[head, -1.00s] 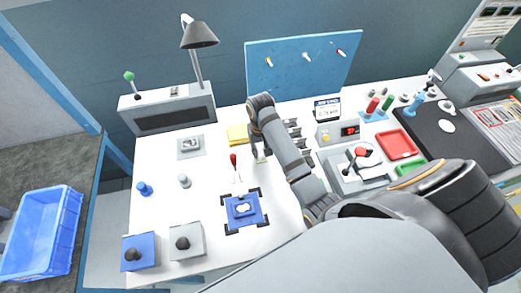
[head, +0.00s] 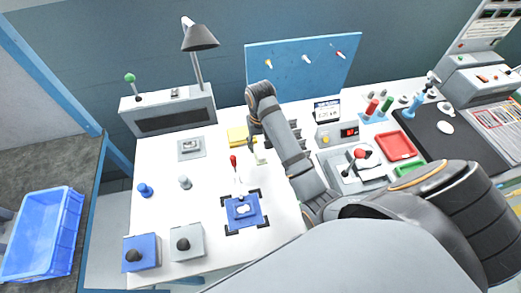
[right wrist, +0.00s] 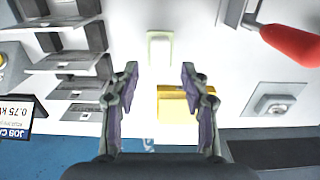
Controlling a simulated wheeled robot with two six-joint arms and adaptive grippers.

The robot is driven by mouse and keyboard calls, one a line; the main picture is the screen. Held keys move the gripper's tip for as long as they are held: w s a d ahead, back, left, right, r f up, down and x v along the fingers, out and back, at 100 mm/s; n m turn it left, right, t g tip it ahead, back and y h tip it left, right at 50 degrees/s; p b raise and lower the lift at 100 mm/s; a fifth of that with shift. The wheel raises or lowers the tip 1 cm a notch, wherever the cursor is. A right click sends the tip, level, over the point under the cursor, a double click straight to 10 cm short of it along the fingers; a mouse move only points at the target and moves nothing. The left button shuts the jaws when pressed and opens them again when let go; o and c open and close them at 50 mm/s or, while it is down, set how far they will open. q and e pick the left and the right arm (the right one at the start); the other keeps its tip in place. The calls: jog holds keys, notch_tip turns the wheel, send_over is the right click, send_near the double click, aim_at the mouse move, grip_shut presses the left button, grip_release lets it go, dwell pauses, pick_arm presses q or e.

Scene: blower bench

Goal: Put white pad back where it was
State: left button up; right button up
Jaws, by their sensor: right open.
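The small white pad (head: 260,159) stands on the white bench, just in front of my right gripper in the head view. In the right wrist view the white pad (right wrist: 160,48) shows as a pale upright block between and beyond the fingertips, apart from them. My right gripper (right wrist: 160,78) is open with nothing between its fingers. In the head view my right gripper (head: 256,143) hangs over the bench, partly hidden by its own arm. My left gripper is not in view.
A yellow pad (head: 238,136) lies behind the white pad. A red-handled lever (head: 234,163) stands to its left. Grey slotted holders (right wrist: 75,65) line the other side. A blue plate (head: 243,210) lies in front.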

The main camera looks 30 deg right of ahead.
aim_at(261, 153)
notch_tip(261, 153, up, 7)
jog(key=p, duration=0.5)
jog(key=shift+r+p, duration=0.2)
jog(key=shift+p, duration=0.1)
